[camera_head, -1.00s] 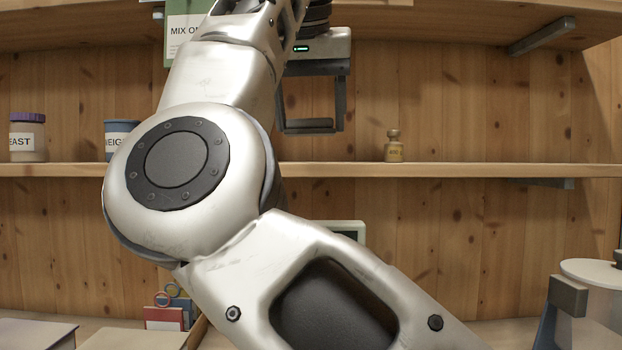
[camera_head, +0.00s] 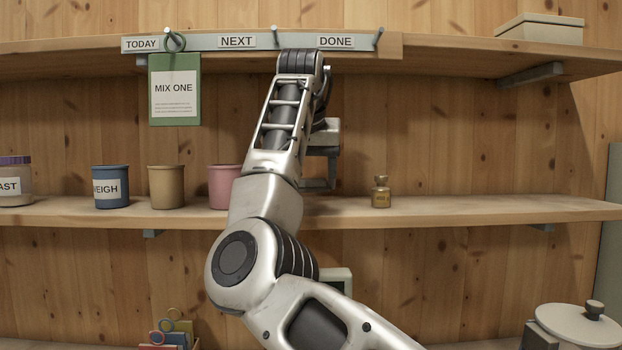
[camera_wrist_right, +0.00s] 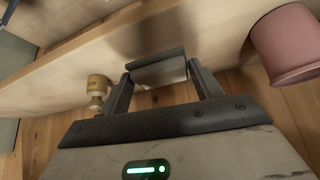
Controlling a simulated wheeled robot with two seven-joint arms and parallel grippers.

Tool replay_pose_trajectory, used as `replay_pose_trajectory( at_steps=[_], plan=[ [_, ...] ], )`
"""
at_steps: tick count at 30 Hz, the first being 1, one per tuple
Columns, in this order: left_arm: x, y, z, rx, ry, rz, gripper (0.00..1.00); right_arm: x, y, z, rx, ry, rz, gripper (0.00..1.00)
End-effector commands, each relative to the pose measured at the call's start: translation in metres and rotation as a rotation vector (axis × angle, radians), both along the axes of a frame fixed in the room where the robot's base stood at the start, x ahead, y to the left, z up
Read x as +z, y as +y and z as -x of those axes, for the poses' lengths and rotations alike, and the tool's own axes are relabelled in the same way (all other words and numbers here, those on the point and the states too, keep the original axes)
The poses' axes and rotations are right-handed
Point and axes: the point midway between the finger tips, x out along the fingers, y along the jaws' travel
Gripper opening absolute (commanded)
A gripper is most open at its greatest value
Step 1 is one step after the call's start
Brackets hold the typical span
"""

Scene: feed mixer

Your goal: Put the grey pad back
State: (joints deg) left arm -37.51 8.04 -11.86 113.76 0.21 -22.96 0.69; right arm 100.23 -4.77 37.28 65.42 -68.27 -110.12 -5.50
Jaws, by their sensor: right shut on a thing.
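The grey pad appears to be the small grey block (camera_wrist_right: 158,70) between my right gripper's (camera_wrist_right: 160,85) fingertips in the right wrist view. The fingers press on its two ends. In the head view my right gripper (camera_head: 318,183) is partly hidden behind my own arm, between the pink cup and the amber bottle. It is at the middle shelf (camera_head: 460,210), over the board; I cannot tell whether the pad touches the wood. A dark shadow lies on the board beside it in the wrist view. My left gripper is not in view.
A small amber bottle (camera_head: 381,192) stands close right of the gripper. A pink cup (camera_head: 224,186), tan cup (camera_head: 166,187) and blue cup (camera_head: 110,187) stand left. A rail (camera_head: 200,43) carries a green card (camera_head: 175,112). The shelf right of the bottle is clear.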

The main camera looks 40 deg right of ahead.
Motion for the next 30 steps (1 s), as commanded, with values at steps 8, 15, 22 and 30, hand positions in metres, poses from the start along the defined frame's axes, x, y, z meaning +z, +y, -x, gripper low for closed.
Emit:
replay_pose_trajectory(
  at_steps=[8,15,22,30],
  plan=[
    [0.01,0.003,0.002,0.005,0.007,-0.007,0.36,0.003,-0.026,-0.024,0.001,-0.001,-0.001,0.46],
    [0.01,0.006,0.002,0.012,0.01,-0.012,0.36,-0.025,-0.031,-0.031,0.001,-0.003,-0.003,0.46],
    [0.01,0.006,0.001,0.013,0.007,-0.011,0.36,-0.034,-0.033,-0.03,0.001,-0.004,-0.001,0.46],
    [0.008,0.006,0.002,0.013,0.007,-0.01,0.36,-0.039,-0.032,-0.03,0.001,-0.003,-0.001,0.46]
  ],
)
